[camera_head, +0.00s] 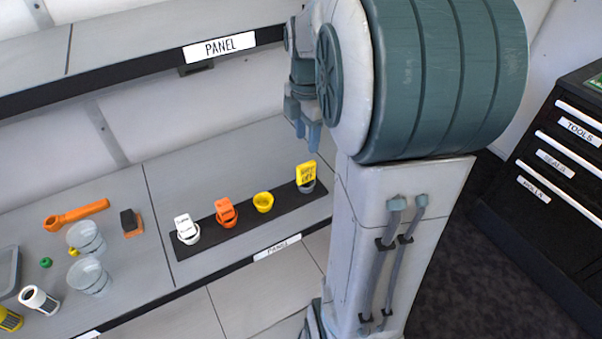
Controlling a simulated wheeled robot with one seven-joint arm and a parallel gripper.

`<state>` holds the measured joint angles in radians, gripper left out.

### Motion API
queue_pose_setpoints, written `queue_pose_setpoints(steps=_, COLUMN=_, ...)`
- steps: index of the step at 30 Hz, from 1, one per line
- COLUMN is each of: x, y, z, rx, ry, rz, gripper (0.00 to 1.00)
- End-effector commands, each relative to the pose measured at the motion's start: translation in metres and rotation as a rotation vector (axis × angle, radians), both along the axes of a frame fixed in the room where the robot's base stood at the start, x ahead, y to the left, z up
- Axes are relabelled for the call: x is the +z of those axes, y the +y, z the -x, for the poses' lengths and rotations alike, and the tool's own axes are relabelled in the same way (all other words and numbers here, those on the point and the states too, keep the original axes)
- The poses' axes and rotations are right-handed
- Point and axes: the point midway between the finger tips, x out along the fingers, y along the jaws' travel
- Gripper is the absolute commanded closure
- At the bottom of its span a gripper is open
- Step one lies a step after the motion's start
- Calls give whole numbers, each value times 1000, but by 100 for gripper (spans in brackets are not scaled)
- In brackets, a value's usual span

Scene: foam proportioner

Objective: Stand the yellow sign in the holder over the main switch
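A yellow sign (306,173) with dark lettering stands upright at the right end of a black strip on the lower shelf. A small grey round holder (307,187) is at its foot; the sign appears to stand in it, but I cannot tell how deep. To its left on the strip are an empty-looking yellow cup (263,202), an orange piece in an orange cup (226,213) and a white piece in a white cup (187,229). My gripper (307,136) hangs above and behind the sign, apart from it, fingers downward. Its finger gap is unclear; nothing shows in it.
An upper shelf (130,58) labelled PANEL overhangs the lower one. An orange tool (76,215), an orange-and-black block (131,223), clear cups (90,276) and small parts lie left. A black drawer cabinet (560,160) stands right. My arm hides the middle right.

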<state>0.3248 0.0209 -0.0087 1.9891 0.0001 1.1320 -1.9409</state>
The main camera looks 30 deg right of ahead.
Motion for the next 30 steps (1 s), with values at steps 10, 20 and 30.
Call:
queue_pose_setpoints(steps=10, x=-56, y=1, z=0, rx=1, ry=1, rz=-1, gripper=62)
queue_pose_setpoints(steps=20, x=-93, y=2, z=4, rx=0, ry=4, rz=-2, gripper=62)
queue_pose_setpoints(steps=30, x=-111, y=2, z=3, rx=0, ry=-1, rz=0, gripper=62)
